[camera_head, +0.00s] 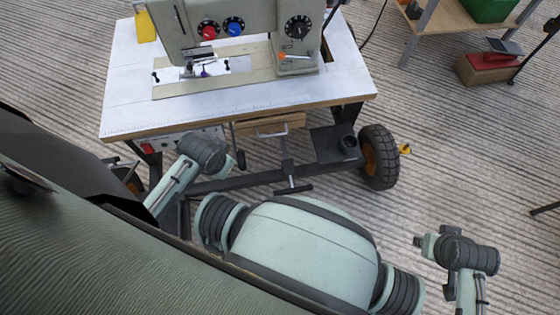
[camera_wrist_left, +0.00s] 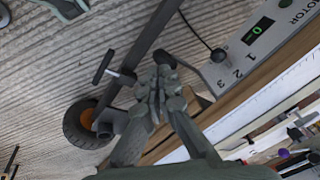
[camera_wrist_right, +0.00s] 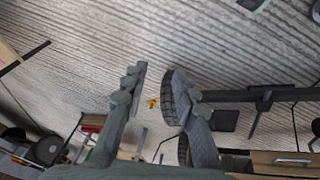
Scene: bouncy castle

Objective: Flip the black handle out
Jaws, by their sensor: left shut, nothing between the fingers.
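A black T-shaped handle (camera_head: 293,188) hangs on a post below the front of the sewing table. It also shows in the left wrist view (camera_wrist_left: 113,74), left of the left fingertips and apart from them in the picture. A thin rod with a black knob (camera_head: 240,160) hangs by the motor panel; I cannot tell which part the task means. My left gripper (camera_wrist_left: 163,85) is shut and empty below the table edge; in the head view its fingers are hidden. A dark rounded piece shows just past its tips; contact is unclear. My right gripper (camera_wrist_right: 155,92) is open and empty, away from the table.
The white sewing table (camera_head: 125,90) carries a sewing machine (camera_head: 235,20). Its frame has a black-tyred wheel (camera_head: 378,157) at the right. A motor panel (camera_wrist_left: 250,45) sits under the edge. A wooden bench with a green box (camera_head: 487,8) stands at the back right.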

